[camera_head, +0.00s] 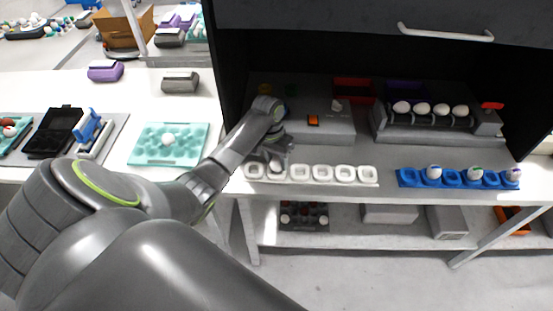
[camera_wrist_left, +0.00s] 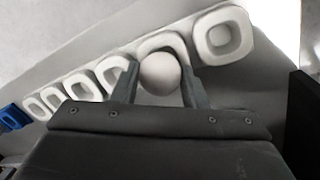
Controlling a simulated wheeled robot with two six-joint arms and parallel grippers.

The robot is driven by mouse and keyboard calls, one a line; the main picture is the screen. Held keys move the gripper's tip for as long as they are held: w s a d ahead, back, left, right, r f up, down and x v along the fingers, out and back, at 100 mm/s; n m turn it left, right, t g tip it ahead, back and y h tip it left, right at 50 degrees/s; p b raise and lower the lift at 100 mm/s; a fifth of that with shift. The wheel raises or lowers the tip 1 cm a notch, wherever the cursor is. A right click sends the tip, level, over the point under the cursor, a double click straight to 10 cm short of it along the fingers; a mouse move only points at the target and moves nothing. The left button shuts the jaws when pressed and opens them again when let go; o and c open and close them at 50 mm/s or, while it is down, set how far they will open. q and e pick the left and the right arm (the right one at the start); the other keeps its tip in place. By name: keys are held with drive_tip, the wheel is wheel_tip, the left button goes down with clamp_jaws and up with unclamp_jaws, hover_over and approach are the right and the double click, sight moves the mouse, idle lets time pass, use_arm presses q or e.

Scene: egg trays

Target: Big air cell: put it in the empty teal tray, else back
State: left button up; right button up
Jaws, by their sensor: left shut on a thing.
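My left gripper (camera_head: 277,152) is at the second cup from the left of the white cup row (camera_head: 322,173). In the left wrist view, the gripper (camera_wrist_left: 160,88) is shut on a plain white egg (camera_wrist_left: 160,72). The egg is at one of the cups; I cannot tell whether it rests in it or is held just above. Its air cell does not show. The nearer teal tray (camera_head: 140,155) lies on the left table with one white egg (camera_head: 168,140) on it. My right gripper is not in view.
A grey machine with an orange button (camera_head: 313,120) stands behind the cup row. A roller stand (camera_head: 425,127) holds several white eggs. A blue tray (camera_head: 406,178) at right holds marked eggs. A black open box (camera_head: 55,130) and blue-white device (camera_head: 90,130) are at left.

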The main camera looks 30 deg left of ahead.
use_arm(q)
drive_tip(key=shift+f, duration=0.55)
drive_tip(key=o, duration=0.7)
drive_tip(key=r, duration=0.3)
drive_tip(key=a+r, duration=0.1)
drive_tip(key=r, duration=0.3)
drive_tip(key=r+b, duration=0.1)
drive_tip(key=r, duration=0.2)
drive_tip(key=shift+a+r, duration=0.25)
drive_tip(key=shift+r, duration=0.1)
drive_tip(key=shift+a+r+p, duration=0.2)
drive_tip(key=shift+r+p, duration=1.1)
drive_tip(key=shift+r, duration=0.35)
drive_tip(key=shift+a+r+p, duration=0.2)
drive_tip(key=shift+r+p, duration=1.1)
drive_tip(key=shift+r, duration=0.35)
